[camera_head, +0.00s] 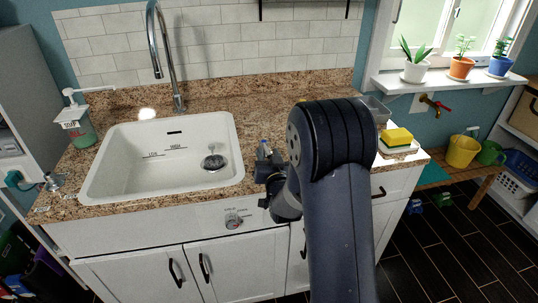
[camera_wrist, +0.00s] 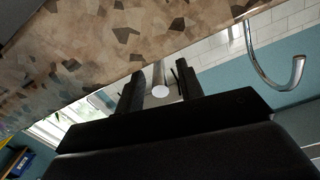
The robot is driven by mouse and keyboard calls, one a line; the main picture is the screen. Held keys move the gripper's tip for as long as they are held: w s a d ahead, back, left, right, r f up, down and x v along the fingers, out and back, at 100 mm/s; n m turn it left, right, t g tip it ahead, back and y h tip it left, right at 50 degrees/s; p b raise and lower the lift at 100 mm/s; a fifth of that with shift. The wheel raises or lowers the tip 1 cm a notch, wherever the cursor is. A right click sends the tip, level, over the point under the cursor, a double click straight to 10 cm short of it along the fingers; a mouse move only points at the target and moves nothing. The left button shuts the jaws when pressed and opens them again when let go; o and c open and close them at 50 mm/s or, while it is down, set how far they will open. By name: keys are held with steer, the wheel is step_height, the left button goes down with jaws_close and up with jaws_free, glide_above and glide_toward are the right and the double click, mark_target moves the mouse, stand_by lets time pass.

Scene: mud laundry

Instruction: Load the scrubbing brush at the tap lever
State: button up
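My gripper (camera_wrist: 160,88) shows two dark fingers standing apart in the wrist view. A pale rod with a round white end (camera_wrist: 160,91) shows between them, with gaps on both sides; I cannot tell whether it is the scrubbing brush. In the head view my arm hides most of the gripper, low over the counter right of the sink, and a small pale-blue tip (camera_head: 264,148) shows there. No brush bristles are clearly visible. A wall tap with a red lever (camera_head: 441,108) is under the window shelf at right. A tall chrome faucet (camera_head: 160,50) rises behind the sink.
A soap dispenser (camera_head: 75,128) stands at left. A yellow sponge (camera_head: 396,137) sits on a white dish at the right end. A yellow bucket (camera_head: 461,151) stands below the wall tap.

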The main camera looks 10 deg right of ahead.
steer(key=shift+c, duration=0.6)
jaws_close()
steer(key=d+n+y+b, duration=0.1)
steer(key=b, duration=0.1)
steer(key=shift+f+y+b, duration=0.15)
steer(key=shift+y+b, duration=0.15)
steer(key=shift+b, duration=0.05)
steer(key=shift+w+d+r+n+y+b, duration=0.1)
steer(key=shift+d+n+y+b, duration=0.2)
steer(key=shift+y, duration=0.35)
steer(key=shift+d+r+n+y+b, duration=0.1)
steer(key=shift+n+y+b, duration=0.3)
steer(key=shift+y, duration=0.25)
steer(key=shift+o, duration=0.6)
jaws_free()
